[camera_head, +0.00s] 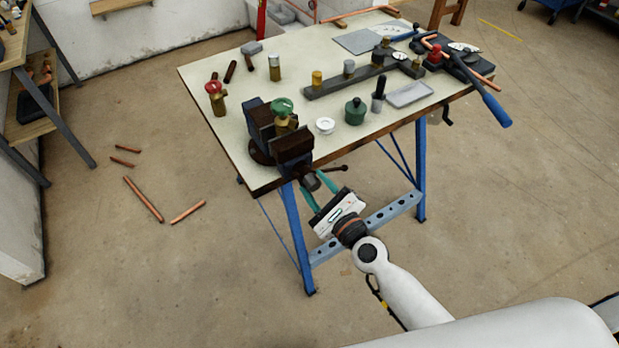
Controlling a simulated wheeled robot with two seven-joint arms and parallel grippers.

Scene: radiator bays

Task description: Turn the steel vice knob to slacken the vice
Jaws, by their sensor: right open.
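The dark vice (292,150) is at the near left corner of the workbench. A brass valve with a green handwheel (282,106) stands between its jaws. The steel vice knob (310,182) sticks out at the vice's front, below the bench edge, with a thin dark handle beside it at right. My right gripper (313,181) has teal fingers, open, reaching up to the knob from below. The fingertips appear to lie on either side of the knob; whether they touch it I cannot tell. My left gripper is out of view.
The workbench top (225,75) also holds a red-handled valve (215,92), a green round-bodied item (355,111), a white ring (325,125) and a blue-handled pipe bender (490,100). Copper pipes (143,199) lie on the floor at left.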

